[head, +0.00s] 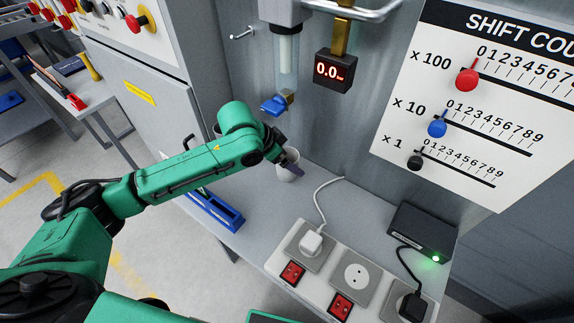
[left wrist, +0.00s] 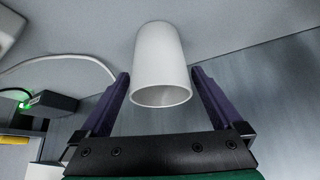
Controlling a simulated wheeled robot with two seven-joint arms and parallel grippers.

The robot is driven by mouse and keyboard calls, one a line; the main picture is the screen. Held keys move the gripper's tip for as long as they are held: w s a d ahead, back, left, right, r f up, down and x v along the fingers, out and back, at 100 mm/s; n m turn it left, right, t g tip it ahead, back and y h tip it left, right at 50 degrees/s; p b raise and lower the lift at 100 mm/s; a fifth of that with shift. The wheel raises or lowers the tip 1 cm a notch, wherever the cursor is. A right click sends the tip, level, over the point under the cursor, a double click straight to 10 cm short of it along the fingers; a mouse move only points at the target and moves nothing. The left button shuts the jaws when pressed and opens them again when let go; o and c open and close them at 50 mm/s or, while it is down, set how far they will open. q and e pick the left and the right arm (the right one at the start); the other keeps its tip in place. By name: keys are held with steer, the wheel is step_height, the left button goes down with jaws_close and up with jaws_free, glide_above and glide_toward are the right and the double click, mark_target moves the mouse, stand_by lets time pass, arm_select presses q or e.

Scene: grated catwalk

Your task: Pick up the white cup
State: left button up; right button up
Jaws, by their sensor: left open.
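The white cup (head: 287,174) stands on the grey shelf against the metal wall, partly hidden by my left gripper (head: 291,160). In the left wrist view the white cup (left wrist: 161,62) is between the two purple fingers of my left gripper (left wrist: 160,76), its open rim towards the camera. The fingers are apart, one on each side of the cup, and I see a small gap at each side. My right gripper is not in view.
Grey shelf (head: 255,215) bears a blue tray (head: 215,211), a socket strip (head: 352,278) with a white plug and cable, and a black box (head: 422,232).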

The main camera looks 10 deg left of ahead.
arm_select(q)
steer(key=x, duration=0.2)
steer(key=shift+w+d+f, duration=0.1)
steer(key=shift+w+f, duration=0.05)
steer(key=shift+f, duration=0.05)
steer(key=c, duration=1.3)
steer(key=shift+r, duration=0.15)
